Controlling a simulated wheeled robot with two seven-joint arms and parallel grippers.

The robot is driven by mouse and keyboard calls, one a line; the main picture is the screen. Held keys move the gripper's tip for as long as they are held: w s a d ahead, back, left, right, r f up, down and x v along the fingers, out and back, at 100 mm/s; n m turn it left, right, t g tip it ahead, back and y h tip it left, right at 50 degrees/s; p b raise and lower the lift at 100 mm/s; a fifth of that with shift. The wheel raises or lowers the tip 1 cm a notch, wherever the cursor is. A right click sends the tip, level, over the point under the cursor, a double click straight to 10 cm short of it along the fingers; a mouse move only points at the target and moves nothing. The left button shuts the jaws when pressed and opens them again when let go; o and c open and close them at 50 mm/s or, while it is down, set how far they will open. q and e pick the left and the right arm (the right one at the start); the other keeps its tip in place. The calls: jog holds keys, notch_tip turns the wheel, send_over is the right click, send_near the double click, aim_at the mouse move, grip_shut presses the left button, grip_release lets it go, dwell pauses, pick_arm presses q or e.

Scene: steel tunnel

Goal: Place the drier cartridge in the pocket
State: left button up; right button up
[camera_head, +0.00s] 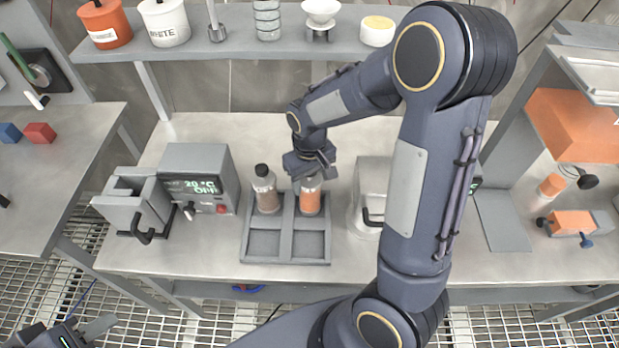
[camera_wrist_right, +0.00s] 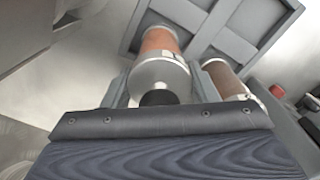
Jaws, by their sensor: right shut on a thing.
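A cartridge with an orange body (camera_head: 310,200) and a pale metal top stands in the far right compartment of a grey divided tray (camera_head: 287,253). My right gripper (camera_head: 310,175) is over it and shut on its top. In the right wrist view the orange cartridge (camera_wrist_right: 160,42) shows its silver end and black knob between the fingers of my right gripper (camera_wrist_right: 160,85). A second cartridge with a brownish body (camera_head: 266,198) and black cap stands in the far left compartment. My left gripper (camera_head: 78,332) is at the lower left, partly cut off and away from the bench.
A grey heater box (camera_head: 198,180) reading 20 °C and OFF stands left of the tray, with a handled grey container (camera_head: 135,208) beside it. A grey-white housing (camera_head: 366,222) stands right of the tray, partly behind my right arm. A shelf (camera_head: 240,45) with pots runs behind.

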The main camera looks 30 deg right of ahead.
jog(key=shift+f, duration=0.1)
jog(key=o, duration=1.6)
